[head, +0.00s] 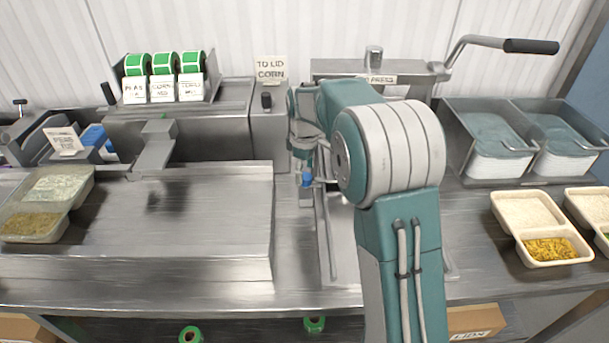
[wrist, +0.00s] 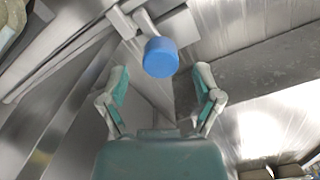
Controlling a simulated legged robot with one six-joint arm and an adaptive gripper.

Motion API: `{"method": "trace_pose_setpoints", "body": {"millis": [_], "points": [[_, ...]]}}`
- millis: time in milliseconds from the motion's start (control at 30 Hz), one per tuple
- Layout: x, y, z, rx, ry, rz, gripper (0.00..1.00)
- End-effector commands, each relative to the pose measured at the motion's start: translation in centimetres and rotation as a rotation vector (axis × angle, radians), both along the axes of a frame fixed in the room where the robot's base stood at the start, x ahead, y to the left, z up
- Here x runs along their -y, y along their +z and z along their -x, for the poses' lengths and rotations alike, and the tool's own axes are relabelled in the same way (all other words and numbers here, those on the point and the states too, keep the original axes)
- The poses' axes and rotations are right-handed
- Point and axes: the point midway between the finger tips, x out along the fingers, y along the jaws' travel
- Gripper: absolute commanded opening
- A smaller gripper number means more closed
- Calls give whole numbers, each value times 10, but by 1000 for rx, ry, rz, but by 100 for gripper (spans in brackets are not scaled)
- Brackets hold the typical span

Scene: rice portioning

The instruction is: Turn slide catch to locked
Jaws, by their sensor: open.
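The slide catch shows a blue round knob (wrist: 161,57) on a grey metal arm in the wrist view. The blue knob also shows small in the head view (head: 307,179), at the right end of the steel platform. My gripper (wrist: 161,80) is open, its two fingers apart on either side below the knob in the wrist view. The knob lies between and just beyond the fingertips, and I see no contact. In the head view my teal and white arm hides most of my gripper (head: 308,160). I cannot tell the catch's locked side.
A steel platform (head: 180,220) lies left of the catch. A press with a black-handled lever (head: 530,46) stands behind my arm. Filled two-part trays (head: 527,234) sit at the right and a lidded tray (head: 14,222) at the left. The front counter strip is clear.

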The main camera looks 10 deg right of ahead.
Motion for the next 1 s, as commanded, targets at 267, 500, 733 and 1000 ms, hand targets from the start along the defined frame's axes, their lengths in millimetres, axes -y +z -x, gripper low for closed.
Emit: {"method": "trace_pose_setpoints", "body": {"millis": [267,500,733,1000], "points": [[-1,60,-2,4,0,1,82],[-1,95,-1,-1,0,1,82],[-1,103,-1,-3,0,0,82],[-1,107,4,7,-14,1,82]]}}
